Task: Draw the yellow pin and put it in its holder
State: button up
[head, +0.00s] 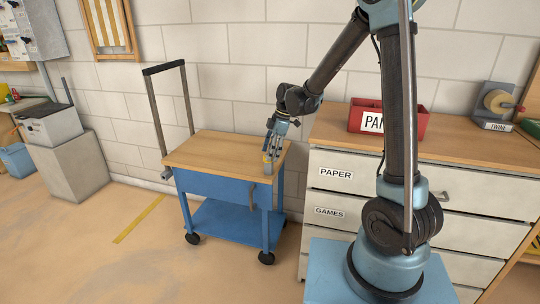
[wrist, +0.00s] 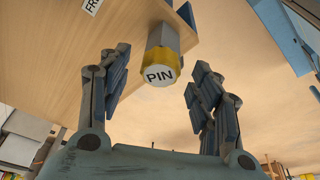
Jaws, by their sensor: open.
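The yellow pin (wrist: 160,72) shows in the wrist view as a yellow-rimmed cap with a pale face marked "PIN", at the end of a grey body by the edge of the wooden top. How deep it sits is hidden. My gripper (wrist: 161,86) is open, with its fingers on either side of the cap and clear gaps to it. In the head view my gripper (head: 270,157) is over the right end of the blue trolley (head: 215,155), and its fingers largely cover the pin there. I cannot make out the pin's holder for certain.
The trolley stands on castors with a push handle (head: 165,68) at its left. To its right are drawers (head: 335,190) marked "PAPER" and "GAMES", with a red box (head: 415,125) on top. The floor left of the trolley is clear around a yellow stripe (head: 138,220).

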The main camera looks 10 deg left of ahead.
jog(key=v, duration=1)
jog(key=shift+d+r, duration=0.15)
jog(key=shift+r, duration=0.15)
jog(key=shift+w, duration=0.1)
